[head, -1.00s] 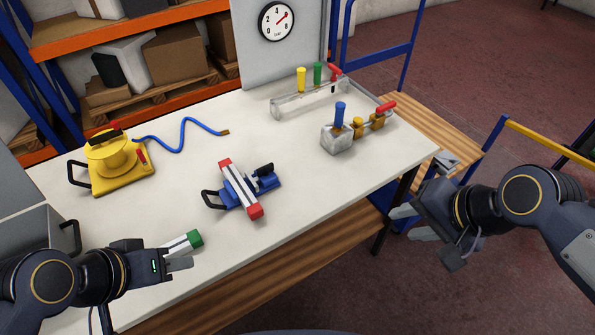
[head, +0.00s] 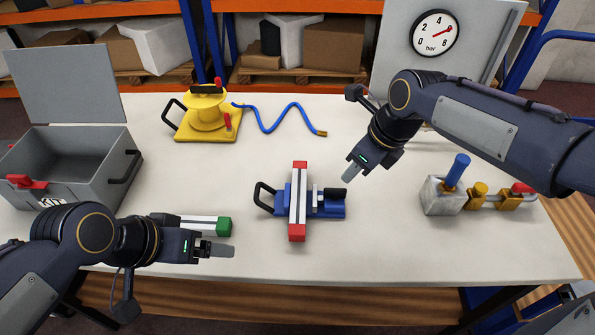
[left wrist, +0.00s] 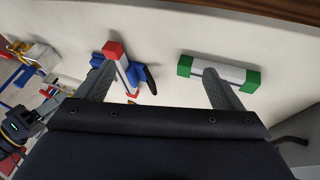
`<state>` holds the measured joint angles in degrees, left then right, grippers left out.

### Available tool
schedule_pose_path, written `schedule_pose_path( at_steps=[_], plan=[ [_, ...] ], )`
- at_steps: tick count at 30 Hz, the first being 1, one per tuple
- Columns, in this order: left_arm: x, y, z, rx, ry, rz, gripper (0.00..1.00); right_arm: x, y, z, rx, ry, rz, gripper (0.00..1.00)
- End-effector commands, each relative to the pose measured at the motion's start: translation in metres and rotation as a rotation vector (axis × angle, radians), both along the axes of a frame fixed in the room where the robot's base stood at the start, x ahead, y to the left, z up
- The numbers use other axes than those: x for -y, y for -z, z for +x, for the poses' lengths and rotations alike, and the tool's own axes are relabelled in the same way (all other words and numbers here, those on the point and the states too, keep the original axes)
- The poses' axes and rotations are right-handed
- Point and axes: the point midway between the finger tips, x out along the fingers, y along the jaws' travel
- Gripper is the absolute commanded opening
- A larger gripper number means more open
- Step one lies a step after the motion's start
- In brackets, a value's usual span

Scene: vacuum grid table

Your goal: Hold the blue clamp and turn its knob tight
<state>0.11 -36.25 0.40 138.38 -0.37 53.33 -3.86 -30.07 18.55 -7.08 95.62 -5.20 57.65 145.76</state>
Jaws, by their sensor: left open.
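The blue clamp (head: 333,210) lies on the white table near the middle, with a black handle loop at its left end. A white and grey bar with red ends (head: 298,232) lies across it. The black knob (head: 334,194) is at the clamp's right side. My right gripper (head: 348,174) points down, above and slightly right of the knob, apart from it; its fingers overlap in view. My left gripper (head: 222,250) is open and empty, left of the clamp and low over the table front. The left wrist view shows the clamp (left wrist: 137,73) beyond the fingers.
A green-ended bar (head: 205,224) lies just behind my left gripper. A grey open case (head: 100,170) stands at left, a yellow vacuum device (head: 207,112) with a blue hose (head: 275,125) behind. A metal block with a blue handle (head: 440,196) stands at right. Table around the clamp is clear.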

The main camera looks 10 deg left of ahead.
Motion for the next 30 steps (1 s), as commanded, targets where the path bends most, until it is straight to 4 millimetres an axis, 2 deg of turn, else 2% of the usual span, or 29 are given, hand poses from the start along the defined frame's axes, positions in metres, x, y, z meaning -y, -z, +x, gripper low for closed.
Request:
schedule_pose_path(
  at_steps=[8, 13, 18, 24, 30],
  plan=[
    [0.010, -0.016, 0.071, -0.048, 0.465, 0.233, 0.94, 0.000, 0.000, 0.000, 0.000, -0.001, 0.000, 0.36],
    [0.032, -0.013, 0.120, -0.070, 0.771, 0.361, 0.94, 0.000, 0.000, 0.000, -0.001, -0.001, 0.000, 0.36],
    [0.064, 0.001, 0.166, -0.091, 1.070, 0.470, 0.94, 0.000, 0.000, 0.000, -0.001, -0.001, 0.000, 0.36],
    [0.099, 0.022, 0.200, -0.109, 1.326, 0.549, 0.94, 0.000, 0.000, 0.000, -0.001, -0.001, 0.000, 0.36],
    [0.114, 0.035, 0.213, -0.116, 1.433, 0.580, 0.94, 0.000, 0.000, 0.000, -0.001, -0.001, 0.000, 0.36]
  ],
)
